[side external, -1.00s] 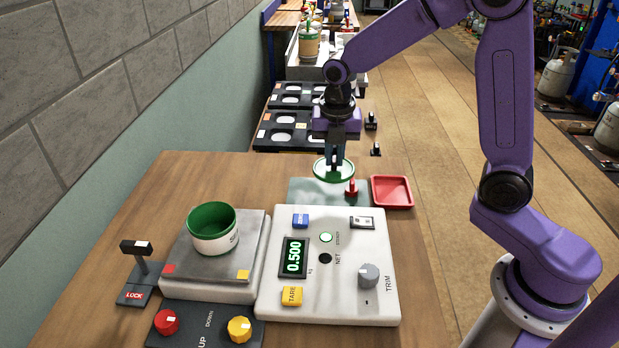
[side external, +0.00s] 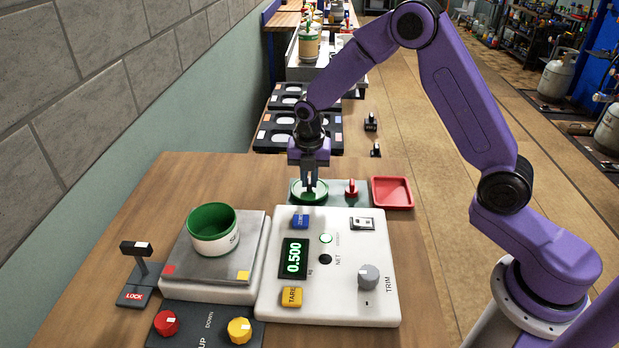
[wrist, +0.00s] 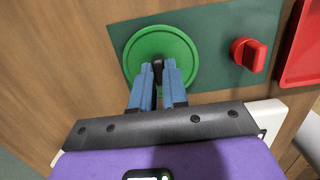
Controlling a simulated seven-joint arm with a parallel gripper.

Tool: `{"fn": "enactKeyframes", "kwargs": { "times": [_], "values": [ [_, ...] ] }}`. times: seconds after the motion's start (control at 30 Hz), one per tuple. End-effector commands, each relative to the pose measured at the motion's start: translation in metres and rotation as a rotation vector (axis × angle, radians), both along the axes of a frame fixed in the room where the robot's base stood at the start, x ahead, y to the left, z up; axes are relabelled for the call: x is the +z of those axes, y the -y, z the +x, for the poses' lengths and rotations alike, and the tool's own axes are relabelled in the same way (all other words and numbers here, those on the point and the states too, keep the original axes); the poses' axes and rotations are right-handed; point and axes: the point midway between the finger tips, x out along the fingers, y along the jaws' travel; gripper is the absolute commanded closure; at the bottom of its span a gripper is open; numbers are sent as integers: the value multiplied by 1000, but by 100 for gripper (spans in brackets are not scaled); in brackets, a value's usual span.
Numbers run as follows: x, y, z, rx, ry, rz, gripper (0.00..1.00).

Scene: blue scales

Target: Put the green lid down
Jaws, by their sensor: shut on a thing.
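The green lid (side external: 309,196) is a round disc with a dark knob at its middle. My gripper (side external: 309,187) is shut on the lid's knob, seen in the side view and from above in the wrist view (wrist: 158,72). The lid (wrist: 142,45) is level over the left part of a grey-green mat (side external: 331,187) behind the scale's panel. I cannot tell whether its underside touches the mat. The white cup with a green inside (side external: 214,238) stands uncovered on the scale's plate (side external: 246,268).
A red knob (side external: 351,188) stands on the mat just right of the lid, and a red tray (side external: 392,191) lies beyond it. The control panel (side external: 340,298) with a 0.500 display is in front. Bare wooden table (side external: 225,174) lies to the left.

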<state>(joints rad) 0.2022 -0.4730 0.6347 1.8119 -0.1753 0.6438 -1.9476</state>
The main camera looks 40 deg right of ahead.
Motion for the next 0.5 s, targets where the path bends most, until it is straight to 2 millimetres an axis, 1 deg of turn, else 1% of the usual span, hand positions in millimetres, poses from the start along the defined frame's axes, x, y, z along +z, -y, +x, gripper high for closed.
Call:
{"fn": "enactKeyframes", "kwargs": {
  "times": [0.07,0.27,0.4,0.43,0.5],
  "values": [
    [-4,0,0,0,0,0,100],
    [-3,0,0,0,1,0,100],
    [-7,0,0,0,1,-1,100],
    [-7,0,0,0,1,0,80],
    [-6,0,0,0,1,0,61]
  ]
}}
